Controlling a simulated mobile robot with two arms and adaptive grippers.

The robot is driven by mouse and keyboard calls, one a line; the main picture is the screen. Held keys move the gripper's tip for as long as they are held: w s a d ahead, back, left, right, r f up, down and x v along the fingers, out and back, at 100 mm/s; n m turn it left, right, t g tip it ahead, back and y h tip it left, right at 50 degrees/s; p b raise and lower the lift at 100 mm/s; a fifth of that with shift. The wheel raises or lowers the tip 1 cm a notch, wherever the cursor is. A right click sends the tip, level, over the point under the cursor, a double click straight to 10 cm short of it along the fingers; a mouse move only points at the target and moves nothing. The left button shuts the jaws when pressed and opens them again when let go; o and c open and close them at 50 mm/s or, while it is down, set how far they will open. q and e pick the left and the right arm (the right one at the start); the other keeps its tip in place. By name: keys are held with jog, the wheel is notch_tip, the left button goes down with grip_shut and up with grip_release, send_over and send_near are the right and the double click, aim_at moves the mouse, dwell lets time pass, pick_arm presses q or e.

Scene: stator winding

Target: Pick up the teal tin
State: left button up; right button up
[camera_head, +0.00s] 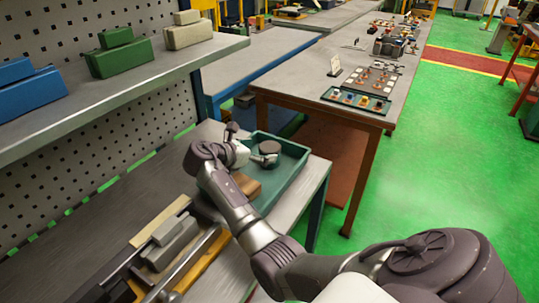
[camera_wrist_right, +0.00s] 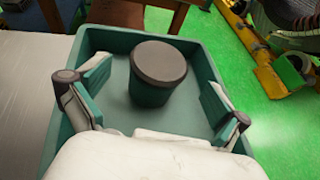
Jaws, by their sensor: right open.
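The teal tin (camera_wrist_right: 158,75) is a short upright cylinder with a dull brown-grey lid. It stands in a teal tray (camera_wrist_right: 213,57) on the bench. In the head view the tin's round lid (camera_head: 269,146) shows in the tray (camera_head: 296,161), just right of my right gripper (camera_head: 246,154). In the right wrist view my right gripper (camera_wrist_right: 160,82) is open, with one finger on each side of the tin and visible gaps between. My left gripper is not in view.
A brown block (camera_head: 246,186) lies near the tray's front end. Grey blocks and a metal bar (camera_head: 187,267) lie on the bench at the lower left. A shelf (camera_head: 120,95) with blue, green and beige boxes overhangs the left side.

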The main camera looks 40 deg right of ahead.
aim_at(265, 149)
jog(key=x, duration=0.3)
jog(key=shift+w+d+f, duration=0.1)
jog(key=shift+d+f, duration=0.1)
jog(key=shift+d, duration=0.15)
jog(key=shift+a, duration=0.1)
jog(key=c, duration=1.3)
jog(key=shift+r, duration=0.1)
jog(key=shift+c, duration=1.2)
jog(key=shift+r, duration=0.1)
